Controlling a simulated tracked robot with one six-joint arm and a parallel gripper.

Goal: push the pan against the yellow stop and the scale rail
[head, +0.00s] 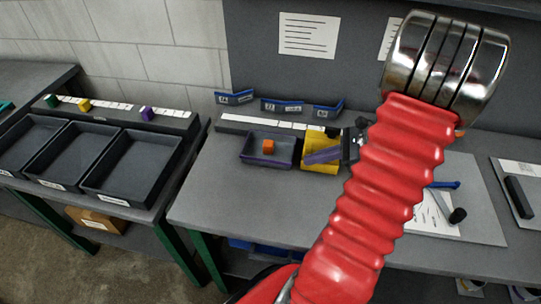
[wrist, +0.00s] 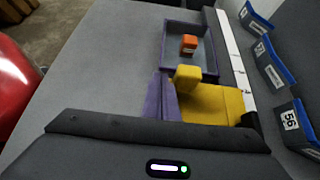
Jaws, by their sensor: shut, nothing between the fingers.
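The pan (head: 285,164) is a dark shallow tray with a purple-tinted rim and an orange cube (head: 268,146) inside. The yellow stop (head: 319,138) stands just right of it. In the wrist view the stop's raised block (wrist: 187,75) overlaps the near wall of the pan (wrist: 166,45). The scale rail (head: 270,123) runs behind both; I cannot tell whether the pan touches rail or stop. My gripper (head: 308,159) is shut and empty, its purple fingers low in front of the stop, tips near the pan's right corner. They also show in the wrist view (wrist: 160,80).
Blue labelled bins (head: 282,105) line the back behind the rail. A board (head: 470,190) with a sheet and a blue-handled tool lies right. Another table left holds several dark trays (head: 130,165) and small coloured blocks. The bench left of the pan is clear.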

